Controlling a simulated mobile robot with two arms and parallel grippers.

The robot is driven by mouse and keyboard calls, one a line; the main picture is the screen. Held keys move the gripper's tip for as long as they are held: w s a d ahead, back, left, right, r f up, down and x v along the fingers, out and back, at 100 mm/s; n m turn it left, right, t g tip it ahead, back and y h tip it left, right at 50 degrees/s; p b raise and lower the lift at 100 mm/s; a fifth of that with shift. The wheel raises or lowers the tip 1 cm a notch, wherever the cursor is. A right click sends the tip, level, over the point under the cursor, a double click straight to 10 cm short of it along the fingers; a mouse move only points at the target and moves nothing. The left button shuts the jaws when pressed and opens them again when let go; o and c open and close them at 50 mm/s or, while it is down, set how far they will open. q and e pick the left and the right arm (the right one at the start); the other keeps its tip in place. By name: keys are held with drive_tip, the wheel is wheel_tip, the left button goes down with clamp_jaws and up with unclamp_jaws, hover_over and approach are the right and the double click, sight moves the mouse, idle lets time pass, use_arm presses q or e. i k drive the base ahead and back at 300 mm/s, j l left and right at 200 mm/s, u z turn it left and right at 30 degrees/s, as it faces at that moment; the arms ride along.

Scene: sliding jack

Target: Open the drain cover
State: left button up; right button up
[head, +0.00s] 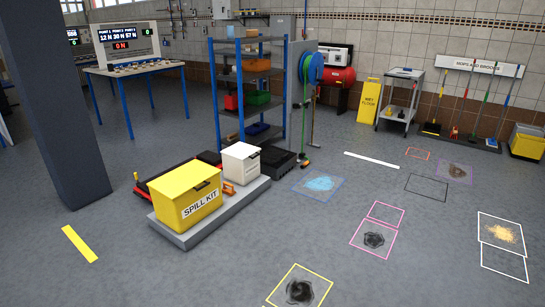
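I cannot clearly make out a drain cover in the head view. Dark round patches lie on the floor, one inside a yellow outline (279,303) at the bottom and one inside a pink outline (352,243); they look like stains, and I cannot tell if either hides a drain. Neither of my grippers shows in this view.
A grey platform (186,240) holds a yellow spill kit box (168,202) and a white box (236,164). Behind stand a blue-framed shelf (211,90), a hose reel (312,68) and a cart (402,88). A dark pillar (60,100) stands left.

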sight(274, 157)
drive_tip(key=i+l+z, duration=0.1)
drive_tip(key=i+z, duration=0.4)
drive_tip(key=i, duration=3.5)
drive_tip(key=i+u, duration=0.15)
drive_tip(key=i, duration=0.55)
drive_tip(key=i+l+u, duration=0.15)
drive_tip(key=i, duration=0.5)
